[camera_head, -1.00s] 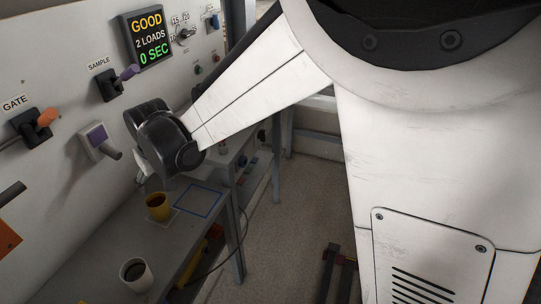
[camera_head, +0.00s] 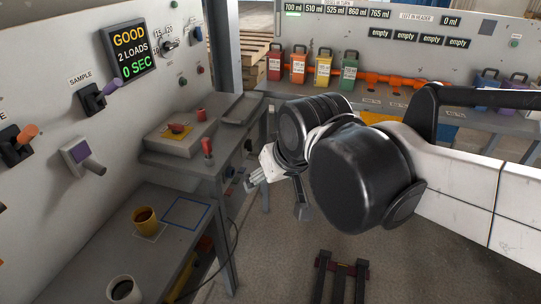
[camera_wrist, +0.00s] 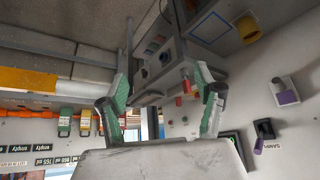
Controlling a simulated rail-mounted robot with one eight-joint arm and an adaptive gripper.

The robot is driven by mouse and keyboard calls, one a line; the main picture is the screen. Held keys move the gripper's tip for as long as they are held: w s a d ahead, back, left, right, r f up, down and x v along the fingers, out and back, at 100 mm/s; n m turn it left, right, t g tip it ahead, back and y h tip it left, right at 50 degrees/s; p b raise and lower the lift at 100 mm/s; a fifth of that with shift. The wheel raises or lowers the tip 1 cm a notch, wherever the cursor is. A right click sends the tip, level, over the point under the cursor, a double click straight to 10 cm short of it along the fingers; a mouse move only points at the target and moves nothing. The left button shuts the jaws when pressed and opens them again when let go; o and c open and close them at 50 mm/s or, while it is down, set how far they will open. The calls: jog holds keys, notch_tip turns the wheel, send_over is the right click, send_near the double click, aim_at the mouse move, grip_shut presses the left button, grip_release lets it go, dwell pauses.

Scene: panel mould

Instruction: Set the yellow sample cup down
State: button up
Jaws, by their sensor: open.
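The yellow sample cup (camera_head: 145,221) stands upright on the grey bench at the left, with dark contents. It sits on a white-outlined square, beside a blue-outlined square (camera_head: 187,212). In the wrist view the yellow cup (camera_wrist: 246,28) shows at the upper right, upside down in the picture and well apart from my fingers. My gripper (camera_head: 256,177) is to the right of the cup, clear of the bench, over the gap beside it. In the wrist view my gripper (camera_wrist: 160,95) has its two green-padded fingers spread, with nothing between them.
A white cup (camera_head: 123,289) with dark contents stands at the bench's near end. The wall panel has a SAMPLE lever (camera_head: 95,98) and a purple-faced lever (camera_head: 82,158). Several coloured canisters (camera_head: 322,68) line the back bench. A red-handled box (camera_head: 180,134) lies beyond the cup.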

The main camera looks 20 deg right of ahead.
jog(key=s+d+f+m, duration=0.1)
jog(key=s+d, duration=0.4)
jog(key=s, duration=0.1)
jog(key=shift+s+f+t+h, duration=0.2)
jog(key=shift+f+t+h, duration=0.1)
jog(key=shift+f+h, duration=0.1)
